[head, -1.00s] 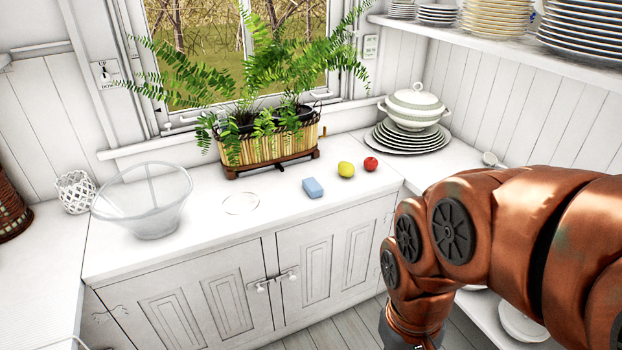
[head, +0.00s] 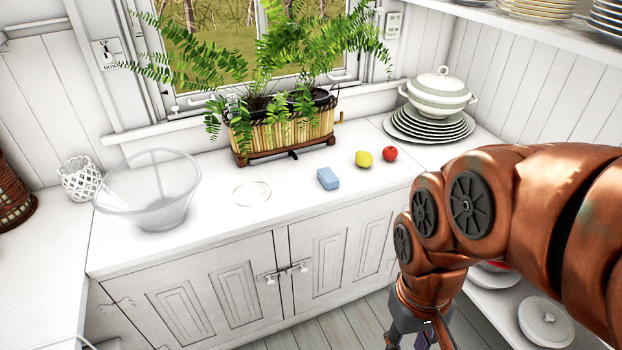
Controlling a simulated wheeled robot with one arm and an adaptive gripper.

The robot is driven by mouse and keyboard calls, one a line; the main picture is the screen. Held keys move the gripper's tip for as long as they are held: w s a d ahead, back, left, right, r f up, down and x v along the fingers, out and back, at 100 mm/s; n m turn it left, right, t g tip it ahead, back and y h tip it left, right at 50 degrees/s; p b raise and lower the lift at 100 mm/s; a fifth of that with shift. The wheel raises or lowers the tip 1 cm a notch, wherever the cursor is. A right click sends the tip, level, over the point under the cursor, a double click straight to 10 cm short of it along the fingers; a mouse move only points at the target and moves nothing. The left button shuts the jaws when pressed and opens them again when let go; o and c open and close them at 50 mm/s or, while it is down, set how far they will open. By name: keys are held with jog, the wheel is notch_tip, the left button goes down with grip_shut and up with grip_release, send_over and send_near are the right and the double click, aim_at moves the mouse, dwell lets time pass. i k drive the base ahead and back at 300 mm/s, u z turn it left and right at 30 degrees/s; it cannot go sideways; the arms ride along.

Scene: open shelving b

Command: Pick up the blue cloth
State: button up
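A small light blue block-shaped item (head: 328,179), the only blue thing on the counter, lies on the white countertop (head: 215,222) in the head view. It looks more like a sponge than a spread cloth. My gripper (head: 424,338) shows only in part at the bottom edge, low in front of the cabinets and well apart from the blue item. Its fingertips are cut off by the frame, so I cannot tell whether it is open or shut.
A yellow fruit (head: 363,159) and a red fruit (head: 390,153) lie right of the blue item. A clear ring-like dish (head: 252,193) and a glass bowl (head: 150,190) are left. A fern planter (head: 283,138) stands behind. Stacked plates (head: 429,125) stand right.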

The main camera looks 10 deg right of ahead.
aim_at(325, 176)
jog(key=z, duration=0.05)
jog(key=k, duration=0.45)
jog(key=u, duration=1.1)
jog(key=i, duration=1.4)
jog(key=z, duration=0.5)
